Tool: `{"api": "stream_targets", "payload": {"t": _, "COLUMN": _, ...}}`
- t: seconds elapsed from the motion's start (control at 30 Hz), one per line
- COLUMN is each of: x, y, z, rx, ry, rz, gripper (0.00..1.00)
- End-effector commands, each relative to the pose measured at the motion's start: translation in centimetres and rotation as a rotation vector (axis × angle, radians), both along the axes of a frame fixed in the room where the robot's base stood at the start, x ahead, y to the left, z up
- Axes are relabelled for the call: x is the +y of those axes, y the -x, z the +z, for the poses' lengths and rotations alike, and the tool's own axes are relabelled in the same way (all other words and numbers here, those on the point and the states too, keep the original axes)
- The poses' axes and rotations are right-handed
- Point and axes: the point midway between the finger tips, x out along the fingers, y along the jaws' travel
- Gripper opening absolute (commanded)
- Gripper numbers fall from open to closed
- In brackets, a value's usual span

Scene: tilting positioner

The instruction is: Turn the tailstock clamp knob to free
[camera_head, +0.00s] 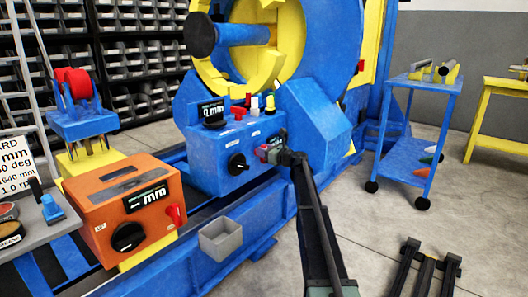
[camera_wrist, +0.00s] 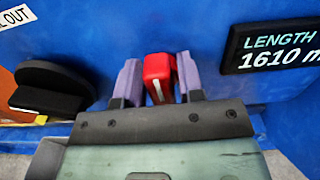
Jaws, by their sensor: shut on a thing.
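The red clamp knob (camera_wrist: 158,70) stands on the blue front of the tailstock, between my two purple fingers in the wrist view. It has a white line down its face, tilted slightly from upright. My gripper (camera_wrist: 158,86) is shut on this knob, one finger on each side. In the head view my gripper (camera_head: 268,152) is at the right part of the front of the blue tailstock box (camera_head: 210,165); the knob is mostly hidden there by the fingers and arm.
A black knob (camera_wrist: 50,88) sits left of the fingers, below a label partly reading "OUT". A display (camera_wrist: 280,50) reading "LENGTH 1610" is to the right. An orange control box (camera_head: 95,215), a grey bin (camera_head: 221,240) and a blue cart (camera_head: 410,150) stand nearby.

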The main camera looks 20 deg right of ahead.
Motion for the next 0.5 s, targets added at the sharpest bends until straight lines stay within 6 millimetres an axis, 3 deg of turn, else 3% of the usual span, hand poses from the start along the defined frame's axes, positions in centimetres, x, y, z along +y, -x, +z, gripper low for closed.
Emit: {"api": "stream_targets", "payload": {"t": 0.5, "x": 0.58, "y": 0.36, "z": -0.17, "rx": -0.141, "ry": 0.272, "rz": 0.0, "gripper": 0.11}}
